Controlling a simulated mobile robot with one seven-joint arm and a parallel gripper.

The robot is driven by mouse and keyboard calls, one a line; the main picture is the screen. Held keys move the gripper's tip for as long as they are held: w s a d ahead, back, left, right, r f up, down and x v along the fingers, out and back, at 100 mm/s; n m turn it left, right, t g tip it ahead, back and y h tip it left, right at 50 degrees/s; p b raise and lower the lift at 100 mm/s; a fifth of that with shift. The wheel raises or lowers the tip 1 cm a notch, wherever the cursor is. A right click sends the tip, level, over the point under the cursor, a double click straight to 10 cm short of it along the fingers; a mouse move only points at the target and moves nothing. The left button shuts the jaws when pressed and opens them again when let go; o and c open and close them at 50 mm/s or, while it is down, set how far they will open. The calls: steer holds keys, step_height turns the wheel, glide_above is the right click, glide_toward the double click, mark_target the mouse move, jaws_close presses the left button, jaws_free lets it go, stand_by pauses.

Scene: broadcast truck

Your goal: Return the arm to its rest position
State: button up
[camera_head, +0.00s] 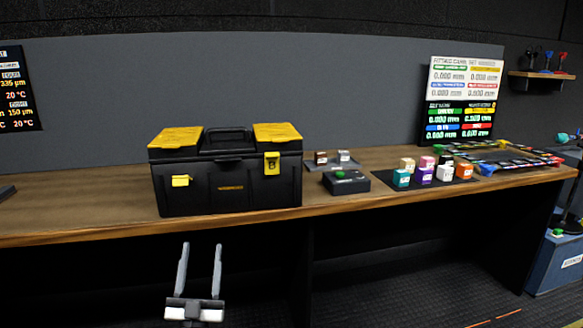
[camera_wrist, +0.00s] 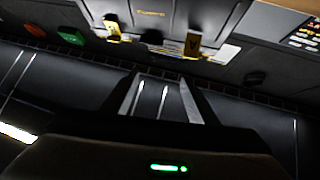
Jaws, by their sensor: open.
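My gripper (camera_head: 200,268) shows at the lower left of the head view, in front of and below the bench edge. Its two fingers point up and stand apart with nothing between them. The fingers also show in the wrist view (camera_wrist: 160,98), with empty space between them. The gripper is apart from the bench and from everything on it. My arm behind the gripper is mostly out of the head view.
A black and yellow toolbox (camera_head: 228,190) stands closed on the wooden bench (camera_head: 85,222), behind the gripper. Right of it are a dark box with a green button (camera_head: 346,182), several coloured blocks (camera_head: 424,175) and a display board (camera_head: 462,100). Below the bench is dark, open room.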

steer(key=w+d+r+m+g+h, duration=0.1)
steer(key=w+d+r+m+g, duration=0.15)
steer(key=w+d, duration=0.35)
steer(key=w+d+r+m+g+h, duration=0.1)
steer(key=w+d+r+g+h, duration=0.15)
steer(key=w+d+g, duration=0.35)
steer(key=d+r+g+y, duration=0.3)
steer(key=d+r, duration=0.2)
steer(key=d, duration=0.2)
steer(key=s+d+r+n+g+y, duration=0.2)
steer(key=s+d+g, duration=0.15)
steer(key=s, duration=0.65)
steer(key=s+d+r+n+g+y, duration=0.25)
steer(key=s+d, duration=0.25)
steer(key=s, duration=0.5)
steer(key=s+d+f+g+h, duration=0.2)
steer(key=s+d, duration=0.2)
steer(key=s, duration=0.6)
steer(key=s+d+f+g+h, duration=0.15)
steer(key=s+d, duration=0.25)
steer(key=s, duration=0.7)
step_height(320, 180, up, 27)
steer(key=p, duration=2.7)
steer(key=shift+s+d+n+p, duration=0.2)
steer(key=shift+s+n+p, duration=0.1)
steer(key=shift+s+n, duration=0.1)
